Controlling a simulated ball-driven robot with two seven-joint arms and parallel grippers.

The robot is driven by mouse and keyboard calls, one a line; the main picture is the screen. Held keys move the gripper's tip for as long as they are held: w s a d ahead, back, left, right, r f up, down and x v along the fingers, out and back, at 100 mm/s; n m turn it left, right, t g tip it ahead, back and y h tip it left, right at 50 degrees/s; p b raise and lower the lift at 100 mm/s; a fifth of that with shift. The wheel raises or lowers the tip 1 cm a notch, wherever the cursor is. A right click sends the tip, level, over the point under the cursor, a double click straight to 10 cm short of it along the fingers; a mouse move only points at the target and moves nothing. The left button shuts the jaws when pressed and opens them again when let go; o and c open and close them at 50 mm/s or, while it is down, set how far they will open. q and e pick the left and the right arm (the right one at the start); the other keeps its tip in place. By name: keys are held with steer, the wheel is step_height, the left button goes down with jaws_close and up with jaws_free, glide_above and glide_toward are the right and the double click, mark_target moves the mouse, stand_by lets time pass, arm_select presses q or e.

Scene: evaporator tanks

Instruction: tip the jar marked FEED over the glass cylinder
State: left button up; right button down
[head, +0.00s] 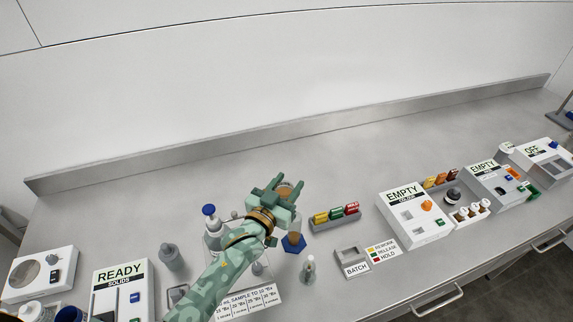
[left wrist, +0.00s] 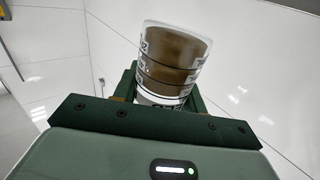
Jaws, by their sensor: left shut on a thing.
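My left gripper (head: 281,196) is shut on a clear jar (head: 285,188) with brown contents. The left wrist view shows the jar (left wrist: 172,62) between the dark green jaws (left wrist: 165,88), with black marks around it; its label is mostly hidden, so I cannot read FEED. How far the jar is tilted is not clear. The glass cylinder (head: 294,239), on a blue six-sided foot, stands upright on the bench just below the gripper in the head view. Something brownish shows in it, and its top is partly hidden by the gripper. My right gripper is not in view.
A blue-capped bottle (head: 209,217) stands left of my forearm, and a small bottle (head: 308,269) in front of the cylinder. A grey rack of coloured tags (head: 335,219) is close on the right. A sample card (head: 245,302) lies in front. The bench behind is clear.

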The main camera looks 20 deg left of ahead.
mark_target(287, 193)
arm_select(q)
steer(key=shift+w+r, duration=0.3)
steer(key=shift+r, duration=0.05)
steer(key=shift+f, duration=0.1)
steer(key=shift+f+m+b, duration=0.45)
steer(key=shift+m+b, duration=0.05)
steer(key=shift+b, duration=0.1)
steer(key=shift+f+m+b, duration=0.3)
steer(key=shift+m+b, duration=0.45)
steer(key=shift+m, duration=0.05)
steer(key=shift+a+f+m+b, duration=0.1)
steer(key=shift+f+m+b, duration=0.35)
steer(key=shift+m+b, duration=0.55)
steer(key=shift+f+m+b, duration=0.6)
steer(key=shift+f+b, duration=0.3)
steer(key=shift+b, duration=0.35)
steer(key=shift+f+m+b, duration=0.7)
steer(key=shift+f+b, duration=0.1)
steer(key=shift+b, duration=0.35)
steer(key=shift+r, duration=0.15)
steer(key=shift+s+f, duration=0.15)
steer(key=shift+f, duration=0.05)
